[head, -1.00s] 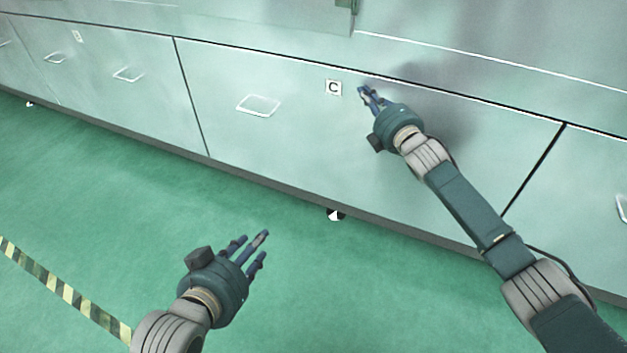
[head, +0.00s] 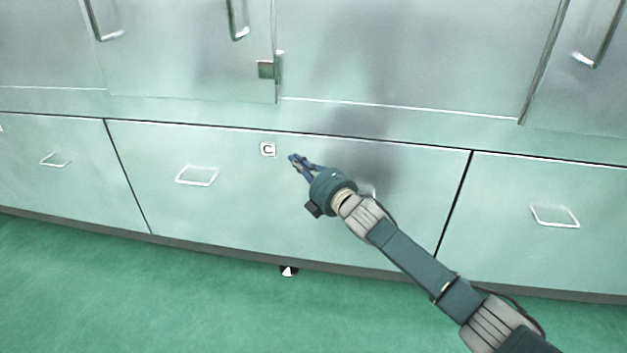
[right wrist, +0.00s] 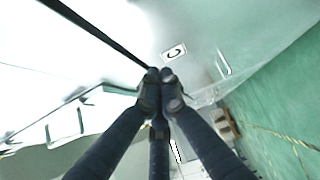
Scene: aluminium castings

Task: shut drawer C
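Drawer C (head: 225,215) is the wide pale green front in the middle of the lower row, marked by a white C label (head: 267,149). It looks level with its neighbours, with thin dark seams around it. Its left handle (head: 197,175) is clear; my right arm mostly covers another handle. My right gripper (head: 293,158) is just right of the label, at the upper part of the front. Its fingers are together and empty; whether they touch the front I cannot tell. The right wrist view shows these fingertips (right wrist: 160,75) near the label (right wrist: 173,52). My left gripper is out of view.
Other drawers flank it, with a handle (head: 55,159) on the left and one (head: 555,216) on the right. Cabinet doors with upright handles (head: 237,20) are above.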

